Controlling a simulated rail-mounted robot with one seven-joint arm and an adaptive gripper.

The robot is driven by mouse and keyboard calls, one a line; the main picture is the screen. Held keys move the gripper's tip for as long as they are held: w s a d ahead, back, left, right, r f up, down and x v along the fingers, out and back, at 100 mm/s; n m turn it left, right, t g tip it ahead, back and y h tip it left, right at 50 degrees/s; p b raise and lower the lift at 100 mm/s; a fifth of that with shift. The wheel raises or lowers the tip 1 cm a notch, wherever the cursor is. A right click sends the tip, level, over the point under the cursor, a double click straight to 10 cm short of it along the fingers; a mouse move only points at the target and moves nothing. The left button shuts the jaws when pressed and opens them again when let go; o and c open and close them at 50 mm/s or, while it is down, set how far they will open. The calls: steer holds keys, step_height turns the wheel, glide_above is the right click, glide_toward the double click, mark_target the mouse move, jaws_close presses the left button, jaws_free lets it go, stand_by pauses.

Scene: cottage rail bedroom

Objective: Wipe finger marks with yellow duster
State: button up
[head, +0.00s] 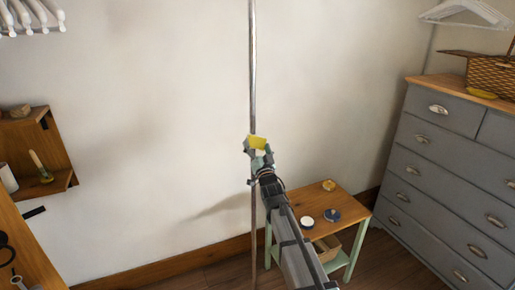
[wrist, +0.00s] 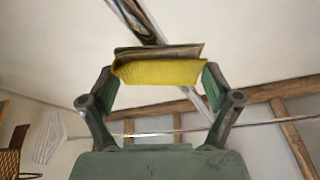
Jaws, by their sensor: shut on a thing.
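My gripper (head: 259,150) is raised in front of the pale wall, in the middle of the head view. It is shut on the yellow duster (head: 257,142). In the wrist view the folded duster (wrist: 160,73) spans the gap between the two fingers, with a greyish-brown layer along its upper edge. A shiny vertical metal pole (head: 253,60) runs directly behind the duster; its lower part looks browner. In the wrist view the pole (wrist: 140,20) passes behind the duster. I cannot tell whether they touch. No finger marks can be made out clearly.
A small wooden-topped table (head: 345,207) with small round items stands right of the pole. A grey chest of drawers (head: 430,165) bears a wicker basket (head: 492,75) at the right. A wooden wall shelf (head: 60,180) holds a candle at the left. The wall between shelf and pole is clear.

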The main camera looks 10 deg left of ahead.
mark_target(257, 137)
steer(key=shift+r+p, duration=0.35)
steer(key=shift+r, duration=1.45)
steer(key=shift+r+p, duration=1.05)
steer(key=shift+r, duration=2.45)
steer(key=shift+f, duration=0.1)
steer(key=shift+f+b, duration=4.3)
steer(key=shift+f, duration=0.95)
steer(key=s+d+p, duration=0.1)
steer(key=s+d, duration=0.2)
steer(key=s, duration=0.2)
